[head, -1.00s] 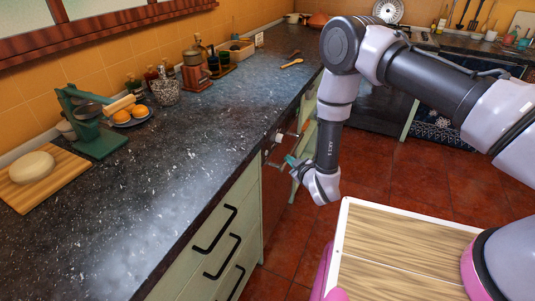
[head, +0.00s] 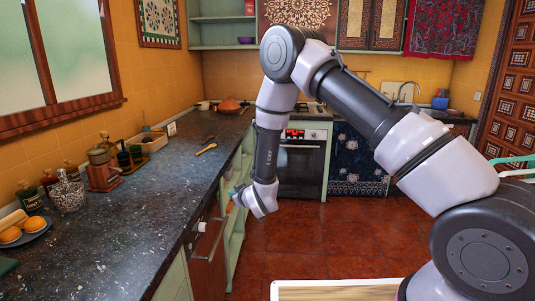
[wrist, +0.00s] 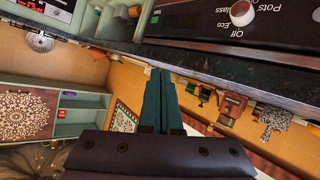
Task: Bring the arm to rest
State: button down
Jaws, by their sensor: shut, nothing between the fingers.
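My arm hangs bent in the head view, with its wrist low beside the front of the left counter (head: 130,200).
Open green shelves (head: 237,205) are beside my wrist. A plate of oranges (head: 22,232), bottles and wooden spoons (head: 206,149) stand or lie on the counter. An oven (head: 302,160) is at the back. The red tiled floor (head: 320,235) is clear.

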jog(key=w+d+r+m+h, duration=0.1)
jog(key=w+d+r+m, duration=0.1)
jog(key=d+r, duration=0.55)
jog(key=w+d+r+m+h, duration=0.15)
jog(key=d+r, duration=0.25)
jog(key=r, duration=0.6)
jog(key=s+d+r+m+g+h, duration=0.15)
jog(key=s+d+r+m, duration=0.3)
jog(key=d+r, duration=0.8)
jog(key=s+d+r+m+g, duration=0.1)
jog(key=s+d+r, duration=0.35)
jog(key=s, duration=0.25)
jog(key=s+d+r+m+g, duration=0.1)
jog(key=s+d+r+m, duration=0.15)
jog(key=s+d, duration=0.3)
jog(key=s+d+r+m, duration=0.1)
jog(key=s+d, duration=0.1)
jog(key=s, duration=0.5)
jog(key=s+d+r+m+h, duration=0.1)
jog(key=s+d, duration=0.1)
jog(key=s, duration=0.6)
jog(key=shift+s+g, duration=0.3)
jog(key=shift+g, duration=0.05)
